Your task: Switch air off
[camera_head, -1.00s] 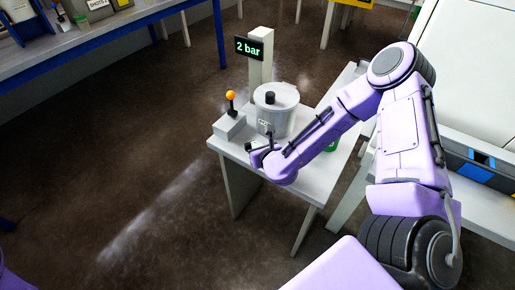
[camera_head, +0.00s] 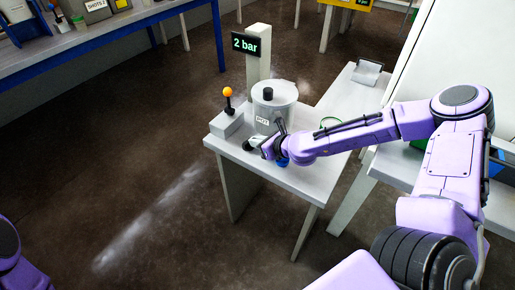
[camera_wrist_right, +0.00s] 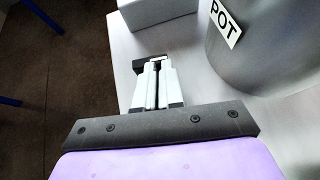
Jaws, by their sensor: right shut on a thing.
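A grey box (camera_head: 226,123) stands on the left corner of the small table, with an upright lever carrying an orange ball knob (camera_head: 228,92). It shows in part at the top of the right wrist view (camera_wrist_right: 155,10). Beside it is the grey lidded pot (camera_head: 276,105) labelled POT. A display (camera_head: 251,44) on a post reads "2 bar". My right gripper (camera_head: 252,142) is low in front of the pot, apart from the knob. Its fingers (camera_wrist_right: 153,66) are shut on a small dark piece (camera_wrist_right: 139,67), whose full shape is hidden. My left gripper is not in view.
The small table (camera_head: 296,178) has bare room at its front. A light bench (camera_head: 355,97) adjoins on the right. A blue-edged workbench (camera_head: 130,30) stands back left, with open floor between.

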